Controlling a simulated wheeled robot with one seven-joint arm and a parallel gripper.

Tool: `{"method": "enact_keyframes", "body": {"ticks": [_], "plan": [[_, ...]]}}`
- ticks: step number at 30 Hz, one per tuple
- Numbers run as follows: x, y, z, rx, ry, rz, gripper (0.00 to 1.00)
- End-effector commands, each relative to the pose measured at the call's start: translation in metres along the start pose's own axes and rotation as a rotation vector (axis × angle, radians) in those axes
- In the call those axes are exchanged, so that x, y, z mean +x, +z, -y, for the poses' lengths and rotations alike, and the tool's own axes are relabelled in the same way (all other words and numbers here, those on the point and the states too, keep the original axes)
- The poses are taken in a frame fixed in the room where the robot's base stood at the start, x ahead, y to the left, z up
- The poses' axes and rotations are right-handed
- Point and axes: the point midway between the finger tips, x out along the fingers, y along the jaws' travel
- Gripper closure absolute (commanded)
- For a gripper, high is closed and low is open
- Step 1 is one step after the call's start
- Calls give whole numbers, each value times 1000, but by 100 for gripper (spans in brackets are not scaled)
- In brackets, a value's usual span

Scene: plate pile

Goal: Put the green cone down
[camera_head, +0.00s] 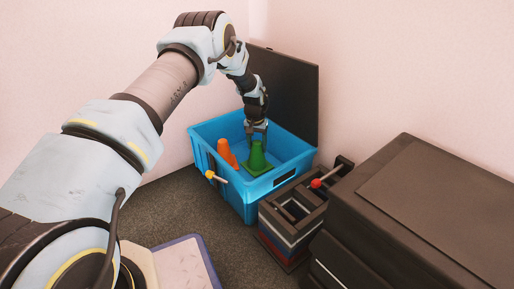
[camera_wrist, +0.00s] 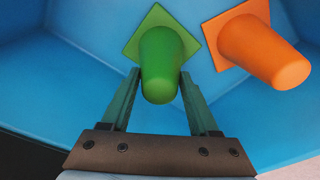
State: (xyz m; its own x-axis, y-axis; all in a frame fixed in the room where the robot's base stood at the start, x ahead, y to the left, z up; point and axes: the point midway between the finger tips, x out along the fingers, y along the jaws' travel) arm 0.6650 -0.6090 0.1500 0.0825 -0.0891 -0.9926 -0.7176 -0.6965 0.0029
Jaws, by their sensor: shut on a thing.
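The green cone (camera_head: 257,160) is inside the blue bin (camera_head: 240,200), beside the orange cone (camera_head: 227,152). In the wrist view the green cone (camera_wrist: 164,58) lies between the two fingers of my gripper (camera_wrist: 162,88), its narrow end toward me and its square base away. My gripper is shut on its upper part. The orange cone (camera_wrist: 262,48) is to its right in the wrist view and to its left in the head view. The two cones look close but apart. I cannot tell whether the green base touches the bin floor.
A dark panel (camera_head: 290,95) stands behind the bin against the pink wall. A yellow-knobbed lever (camera_head: 211,175) is at the bin's front left. Stacked dark crates (camera_head: 290,215), a red-knobbed lever (camera_head: 317,183) and a large dark box (camera_head: 430,210) are to the right. Bin floor shows free room around the cones.

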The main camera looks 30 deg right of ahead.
Motion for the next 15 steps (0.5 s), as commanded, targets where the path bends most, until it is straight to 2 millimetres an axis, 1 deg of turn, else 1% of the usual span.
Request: {"method": "enact_keyframes", "body": {"ticks": [5,6,13,14,15], "plan": [[1,0,0,0,0,0,100],[2,0,0,0,0,0,37],[1,0,0,0,0,0,11],[1,0,0,0,0,0,8],[1,0,0,0,0,0,8]]}}
